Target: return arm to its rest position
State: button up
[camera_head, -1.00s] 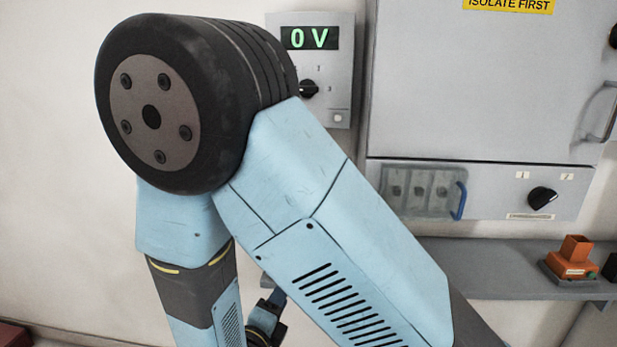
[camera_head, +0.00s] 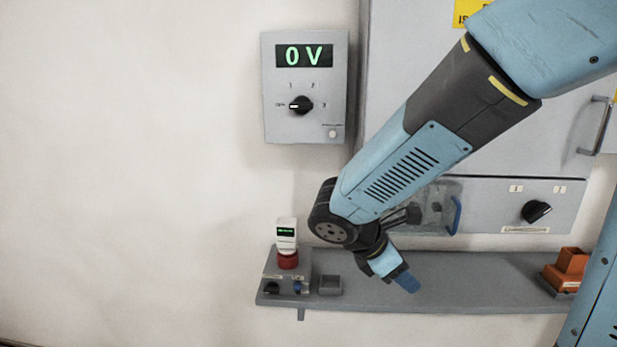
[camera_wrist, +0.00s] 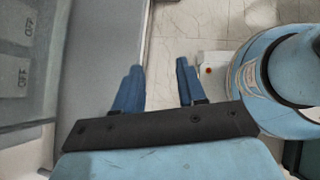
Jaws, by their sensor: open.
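My arm reaches in from the upper right of the head view and slopes down to the left. My gripper (camera_head: 406,281) hangs low in front of the grey shelf (camera_head: 470,283), its blue fingers pointing down and right. In the wrist view my gripper (camera_wrist: 158,88) shows two blue fingers spread apart with nothing between them. Pale floor tiles show beyond the fingers. The arm hides part of the grey cabinet (camera_head: 400,60) and its lower panel.
A meter box (camera_head: 305,120) reading 0 V hangs on the wall. A small device with a green display (camera_head: 286,232) stands on a red-ringed base at the shelf's left, beside a small grey holder (camera_head: 330,285). An orange block (camera_head: 570,270) sits at the right. The left wall is clear.

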jog(key=s+d+r+m+t+y, duration=0.2)
jog(key=r+m, duration=0.4)
jog(key=m, duration=0.4)
jog(key=s+d+r+m+t+y, duration=0.1)
jog(key=s+d+r+m+y, duration=0.2)
jog(key=m, duration=0.6)
notch_tip(320, 180, up, 4)
jog(key=s+y, duration=0.2)
jog(key=y, duration=0.1)
jog(key=shift+s+d+f+m+t, duration=0.2)
jog(key=shift+m+t, duration=0.2)
